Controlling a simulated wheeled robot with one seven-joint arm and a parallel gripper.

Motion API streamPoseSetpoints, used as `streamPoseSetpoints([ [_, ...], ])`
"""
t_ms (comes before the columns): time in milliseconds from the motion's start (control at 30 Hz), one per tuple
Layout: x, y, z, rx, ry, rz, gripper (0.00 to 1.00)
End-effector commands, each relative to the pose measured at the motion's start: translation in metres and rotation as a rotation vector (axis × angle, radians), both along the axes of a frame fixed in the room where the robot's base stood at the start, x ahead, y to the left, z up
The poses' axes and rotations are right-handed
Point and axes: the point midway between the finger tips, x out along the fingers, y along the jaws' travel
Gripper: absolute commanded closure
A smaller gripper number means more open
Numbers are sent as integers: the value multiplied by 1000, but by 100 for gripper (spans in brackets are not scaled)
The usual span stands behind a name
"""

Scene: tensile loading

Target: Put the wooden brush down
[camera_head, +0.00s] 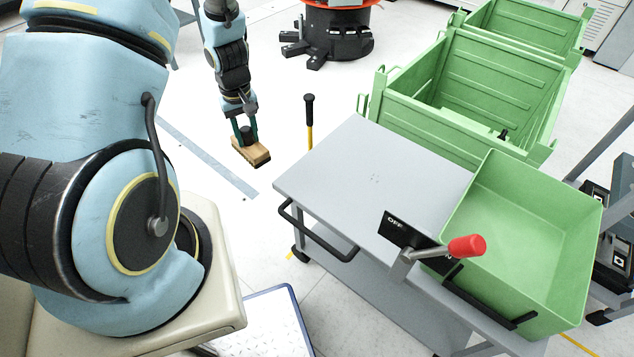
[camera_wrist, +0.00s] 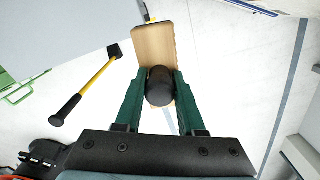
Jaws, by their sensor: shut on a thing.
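The wooden brush (camera_head: 256,154) has a tan wooden block and a dark round knob. My gripper (camera_head: 244,130) is shut on the knob and holds the brush in the air, left of the grey table and apart from it. In the wrist view, the brush block (camera_wrist: 153,45) reaches beyond the green fingers. The fingers (camera_wrist: 158,88) press on both sides of the dark knob. The underside of the brush is mostly hidden.
The grey table top (camera_head: 345,185) is largely clear. A green bin (camera_head: 525,235) and a red-knobbed lever (camera_head: 466,246) are at its right. Larger green crates (camera_head: 450,115) stand behind. A yellow-handled hammer (camera_head: 309,122) is beyond the table's far left edge, and appears in the wrist view (camera_wrist: 95,78).

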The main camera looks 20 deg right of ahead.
Motion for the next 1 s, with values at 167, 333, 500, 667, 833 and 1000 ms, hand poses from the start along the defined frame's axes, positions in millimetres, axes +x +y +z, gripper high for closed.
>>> streamPoseSetpoints([
  [167, -26, -93, -9, 2, 0, 47, 100],
  [333, -53, -150, -12, 5, -1, 97, 100],
  [500, -69, -175, -15, 8, 1, 126, 100],
  [667, -72, -179, -37, 11, 3, 135, 100],
  [833, -72, -179, -64, 9, 2, 135, 100],
  [1000, -72, -179, -79, 9, 2, 133, 100],
])
